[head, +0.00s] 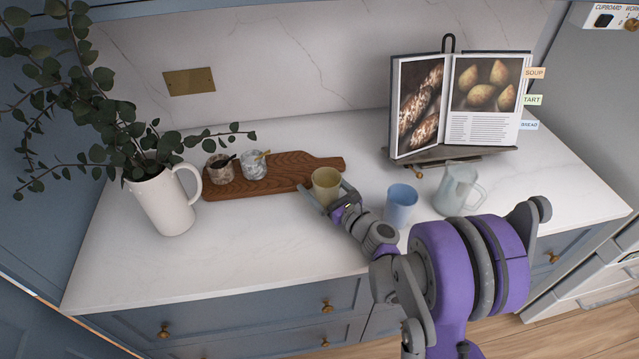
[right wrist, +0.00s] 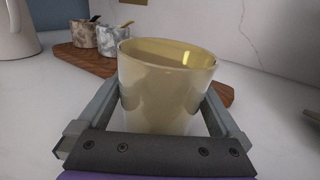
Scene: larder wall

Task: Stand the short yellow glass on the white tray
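The short yellow glass (head: 326,184) stands upright on the white counter, just in front of the wooden board. It also fills the middle of the right wrist view (right wrist: 165,85). My right gripper (head: 324,188) is low at the counter with its fingers on either side of the glass. In the head view the fingers look spread wider than the glass, with a small gap at the left finger. The glass hides the fingertips in the right wrist view. My left gripper is not in view. I see no white tray in either view.
The wooden board (head: 290,172) holds two small marbled pots. A white jug (head: 166,203) with leafy stems is at left, a book stand (head: 450,153) at back right. The front-left counter is clear.

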